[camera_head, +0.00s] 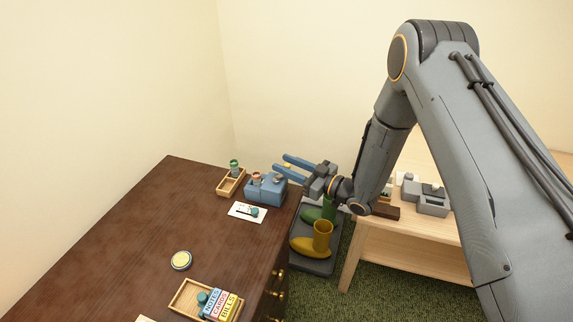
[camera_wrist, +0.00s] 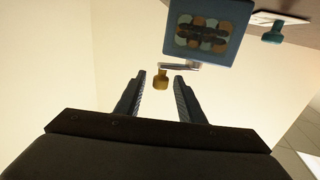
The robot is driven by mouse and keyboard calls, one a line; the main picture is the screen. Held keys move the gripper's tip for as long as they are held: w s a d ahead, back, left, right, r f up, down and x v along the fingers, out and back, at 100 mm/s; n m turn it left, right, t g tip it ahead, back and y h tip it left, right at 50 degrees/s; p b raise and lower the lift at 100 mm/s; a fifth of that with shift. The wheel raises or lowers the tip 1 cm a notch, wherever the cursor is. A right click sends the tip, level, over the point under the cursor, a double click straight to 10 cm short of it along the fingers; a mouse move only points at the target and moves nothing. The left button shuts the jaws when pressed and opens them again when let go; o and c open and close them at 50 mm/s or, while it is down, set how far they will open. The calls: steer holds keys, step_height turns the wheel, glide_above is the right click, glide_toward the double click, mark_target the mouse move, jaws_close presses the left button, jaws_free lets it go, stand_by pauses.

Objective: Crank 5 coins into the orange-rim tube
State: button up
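The blue coin machine (camera_head: 265,190) stands on the dark desk near its far right corner; its panel with coin pictures (camera_wrist: 203,37) shows in the wrist view. A small tube with an orange-looking rim (camera_head: 256,178) stands at its left side; any coins inside are too small to see. The crank arm (camera_wrist: 180,66) carries a brass knob (camera_wrist: 161,79). My gripper (camera_head: 282,162) is open beside the machine. In the wrist view my gripper (camera_wrist: 159,90) has a finger on either side of the knob, near the tips, with gaps showing on both sides.
A wooden tray (camera_head: 231,188) with a green-topped tube is left of the machine. Boots (camera_head: 322,238) stand on the floor.

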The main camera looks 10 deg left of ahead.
jaws_close()
steer(key=shift+w+f+g+b, duration=0.1)
steer(key=shift+g+b, duration=0.2)
steer(key=shift+b, duration=0.15)
steer(key=n+g+b, duration=0.2)
steer(key=a+n+g+y+b, duration=0.1)
steer(key=b, duration=0.1)
steer(key=shift+w+f+g, duration=0.1)
steer(key=shift+w+g, duration=0.2)
steer(key=shift+g, duration=0.1)
steer(key=shift+a+n+g+b, duration=0.3)
steer(key=shift+n+g+b, duration=0.5)
steer(key=shift+g+b, duration=0.5)
steer(key=shift+a+n+g+b, duration=0.25)
steer(key=shift+n+g+b, duration=0.55)
steer(key=shift+g+b, duration=0.5)
steer(key=shift+r, duration=0.2)
